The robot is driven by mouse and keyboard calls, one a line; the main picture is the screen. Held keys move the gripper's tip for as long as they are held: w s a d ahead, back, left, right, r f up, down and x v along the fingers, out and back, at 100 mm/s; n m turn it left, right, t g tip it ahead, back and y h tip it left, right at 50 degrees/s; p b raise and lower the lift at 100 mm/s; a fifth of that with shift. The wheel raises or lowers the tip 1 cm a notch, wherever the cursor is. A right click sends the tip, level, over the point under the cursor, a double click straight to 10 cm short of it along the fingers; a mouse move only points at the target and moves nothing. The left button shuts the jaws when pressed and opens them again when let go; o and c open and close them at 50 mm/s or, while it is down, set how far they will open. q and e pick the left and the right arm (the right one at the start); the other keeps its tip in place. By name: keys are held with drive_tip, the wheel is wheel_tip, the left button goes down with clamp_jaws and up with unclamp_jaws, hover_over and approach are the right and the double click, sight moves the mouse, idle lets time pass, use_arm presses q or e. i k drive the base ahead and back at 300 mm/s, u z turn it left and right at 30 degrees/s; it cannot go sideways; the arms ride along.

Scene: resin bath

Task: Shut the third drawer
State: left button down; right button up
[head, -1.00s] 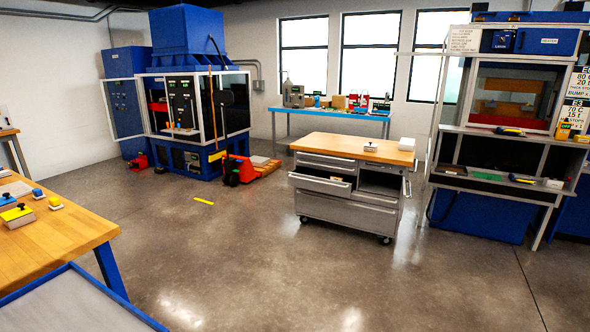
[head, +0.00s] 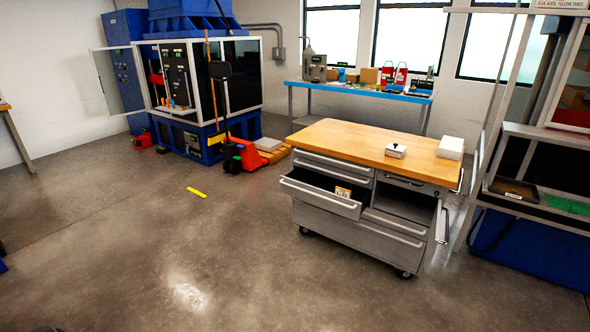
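A grey metal drawer cabinet on castors with a wooden top (head: 345,137) stands right of centre. One drawer on its left side, the third drawer (head: 318,197), is pulled out toward me. A small yellowish labelled item (head: 343,192) shows inside it. The two drawers above it (head: 334,164) look shut, and the wide drawer below (head: 355,231) looks shut. On the right of the cabinet is an open compartment (head: 405,204) with its door (head: 441,222) swung out. Neither of my grippers is in view.
A red pallet jack (head: 243,156) stands behind left, and a blue bench (head: 357,90) behind. A workstation (head: 540,190) is close on the right. The floor in front is clear.

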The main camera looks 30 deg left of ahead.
sight(318, 189)
drive_tip(key=i, duration=0.35)
drive_tip(key=u, duration=1.45)
drive_tip(key=i, duration=2.5)
drive_tip(key=z, duration=1.5)
